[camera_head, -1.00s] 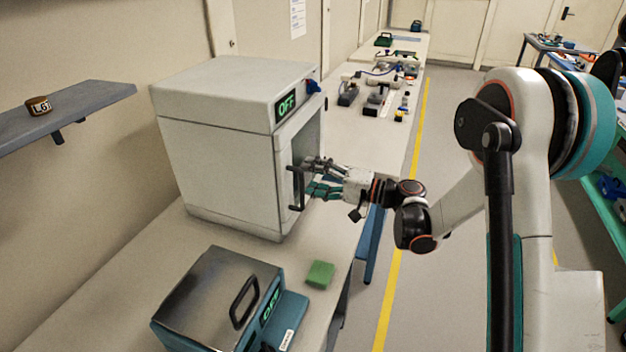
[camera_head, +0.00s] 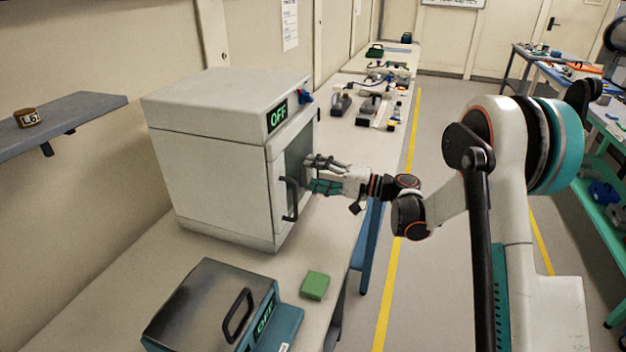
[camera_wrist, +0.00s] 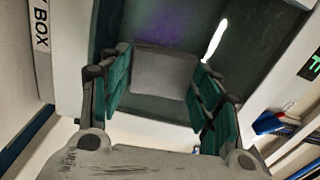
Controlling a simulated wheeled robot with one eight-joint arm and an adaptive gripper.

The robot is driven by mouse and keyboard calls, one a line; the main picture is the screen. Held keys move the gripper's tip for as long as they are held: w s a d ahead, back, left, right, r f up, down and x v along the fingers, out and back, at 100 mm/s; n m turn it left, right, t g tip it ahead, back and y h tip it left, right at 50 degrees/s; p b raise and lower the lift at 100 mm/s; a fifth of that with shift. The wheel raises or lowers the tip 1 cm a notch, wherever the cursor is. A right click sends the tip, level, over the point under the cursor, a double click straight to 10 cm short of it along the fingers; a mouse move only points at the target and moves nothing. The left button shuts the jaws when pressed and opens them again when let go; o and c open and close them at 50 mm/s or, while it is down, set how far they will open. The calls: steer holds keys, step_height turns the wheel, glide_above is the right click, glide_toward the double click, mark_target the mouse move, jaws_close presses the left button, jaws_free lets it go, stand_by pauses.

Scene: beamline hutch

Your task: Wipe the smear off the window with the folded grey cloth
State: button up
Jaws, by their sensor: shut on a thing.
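My gripper (camera_wrist: 158,88) is shut on the folded grey cloth (camera_wrist: 165,74), which sits between its teal finger pads. The window (camera_wrist: 250,40) is a dark greenish pane in the front of the white box (camera_head: 210,170); it also shows at a steep slant in the head view (camera_head: 297,152). A faint purple smear (camera_wrist: 165,30) lies on the pane, just above the cloth in the wrist view. In the head view my gripper (camera_head: 309,173) is right at the window, beside the black door handle (camera_head: 289,200). Whether the cloth touches the glass I cannot tell.
The black handle stands out from the box door close to my gripper. A teal-and-grey lidded device (camera_head: 205,305) and a green block (camera_head: 315,285) are on the bench in front. Several small items lie farther along the bench.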

mark_target(309, 149)
steer(key=shift+w+d, duration=0.25)
steer(key=shift+w, duration=0.45)
steer(key=shift+w+d, duration=0.3)
steer(key=shift+w, duration=0.45)
steer(key=shift+w+d, duration=0.25)
steer(key=shift+w, duration=0.45)
steer(key=shift+a+r+p, duration=0.1)
steer(key=shift+r+p, duration=0.3)
steer(key=shift+r, duration=0.85)
steer(key=s+a+b, duration=0.2)
steer(key=s+a, duration=0.2)
steer(key=s, duration=0.7)
steer(key=shift+s, duration=0.15)
steer(key=shift+r+p, duration=0.65)
steer(key=shift+r, duration=0.5)
steer(key=shift+w+d+b, duration=0.15)
steer(key=shift+w+d, duration=0.5)
steer(key=shift+w, duration=1.25)
steer(key=shift+w+d+b, duration=0.1)
steer(key=shift+w+d, duration=0.6)
steer(key=shift+w, duration=1.2)
steer(key=shift+w+d+b, duration=0.15)
steer(key=shift+w+d, duration=0.5)
steer(key=shift+w, duration=1.25)
steer(key=shift+s+d+f, duration=0.1)
steer(key=shift+s+d, duration=0.05)
steer(key=shift+d, duration=0.45)
steer(key=shift+v, duration=2.3)
